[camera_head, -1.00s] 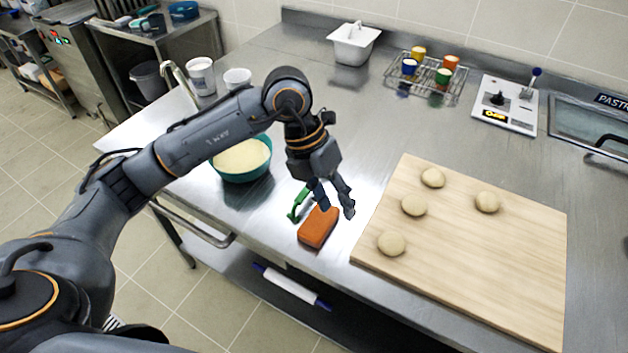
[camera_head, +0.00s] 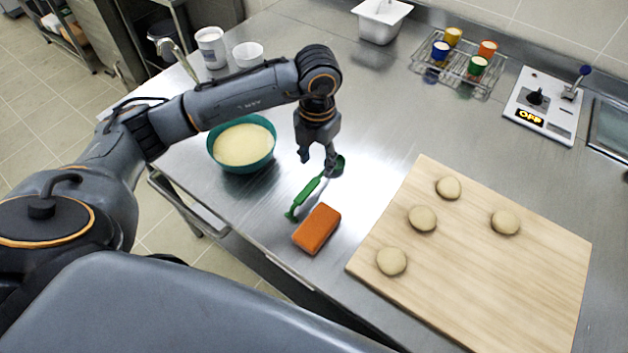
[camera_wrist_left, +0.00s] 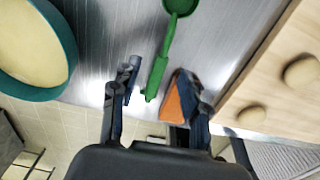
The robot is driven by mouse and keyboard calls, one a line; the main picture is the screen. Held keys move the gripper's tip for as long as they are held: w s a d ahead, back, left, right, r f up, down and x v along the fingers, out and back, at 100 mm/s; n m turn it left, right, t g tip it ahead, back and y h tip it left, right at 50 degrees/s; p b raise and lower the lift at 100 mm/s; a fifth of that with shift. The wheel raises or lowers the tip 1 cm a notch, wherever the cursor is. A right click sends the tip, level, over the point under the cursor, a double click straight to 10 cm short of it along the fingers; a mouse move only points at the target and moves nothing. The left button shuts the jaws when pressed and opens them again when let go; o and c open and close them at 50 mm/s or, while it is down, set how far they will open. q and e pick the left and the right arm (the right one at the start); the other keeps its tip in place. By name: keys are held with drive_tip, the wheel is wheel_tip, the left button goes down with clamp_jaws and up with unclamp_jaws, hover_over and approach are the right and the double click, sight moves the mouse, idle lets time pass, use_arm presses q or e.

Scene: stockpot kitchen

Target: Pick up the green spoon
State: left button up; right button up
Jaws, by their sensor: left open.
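The green spoon (camera_head: 308,190) lies on the steel counter, its hooked handle end toward the front edge and its bowl end partly behind my left gripper's fingers. It also shows in the left wrist view (camera_wrist_left: 161,64), with its bowl at the top. My left gripper (camera_head: 317,163) points down over the bowl end of the spoon, open and empty. In the left wrist view its fingers (camera_wrist_left: 152,90) stand apart, with the handle end showing between them; whether they touch the spoon I cannot tell. My right gripper is not in view.
An orange block (camera_head: 317,229) lies just beside the spoon's handle. A teal bowl of batter (camera_head: 269,154) stands left of the gripper. A wooden board (camera_head: 470,275) with several dough balls is at right.

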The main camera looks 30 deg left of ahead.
sight(317, 178)
use_arm(q)
drive_tip(key=shift+f, duration=0.5)
drive_tip(key=shift+w+f, duration=0.15)
drive_tip(key=shift+f, duration=0.1)
drive_tip(key=shift+s+d+f+p, duration=0.15)
drive_tip(key=shift+s+f+p, duration=0.05)
drive_tip(key=shift+f+p, duration=0.6)
wheel_tip(317, 178, down, 3)
drive_tip(key=shift+r+p, duration=0.2)
drive_tip(key=shift+p, duration=0.25)
drive_tip(key=shift+f, duration=0.5)
clamp_jaws()
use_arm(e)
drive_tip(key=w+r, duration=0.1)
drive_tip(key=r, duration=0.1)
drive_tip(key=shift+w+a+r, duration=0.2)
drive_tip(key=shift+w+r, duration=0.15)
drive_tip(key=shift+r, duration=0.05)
